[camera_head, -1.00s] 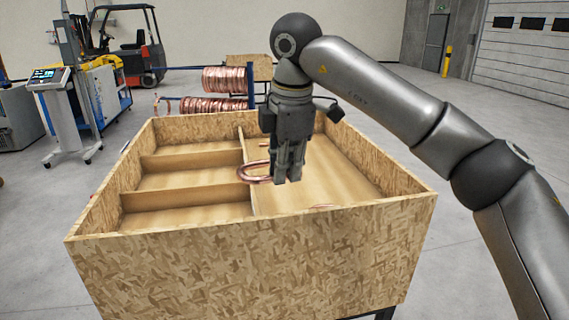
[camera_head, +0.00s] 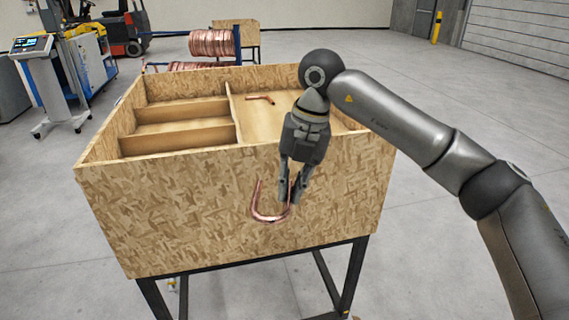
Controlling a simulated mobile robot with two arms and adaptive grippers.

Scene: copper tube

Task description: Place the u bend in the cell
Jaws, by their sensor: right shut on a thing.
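My right gripper (camera_head: 293,199) is shut on a copper u bend (camera_head: 268,217). The bend hangs with its curve down and one leg free on the left; the fingers partly cover the other leg. In the picture, the gripper and bend lie across the front wall of the wooden crate (camera_head: 180,215), and seem to be on the near side of it. The crate has a left side split by cross dividers into three cells, such as the middle cell (camera_head: 170,127), and a larger right compartment. My left gripper is not in view.
Another bent copper piece (camera_head: 260,98) lies in the crate's right compartment. The crate stands on a dark metal frame (camera_head: 351,280). Copper coils (camera_head: 213,43) on a rack and a monitor stand (camera_head: 48,85) are behind. Open floor lies to the right.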

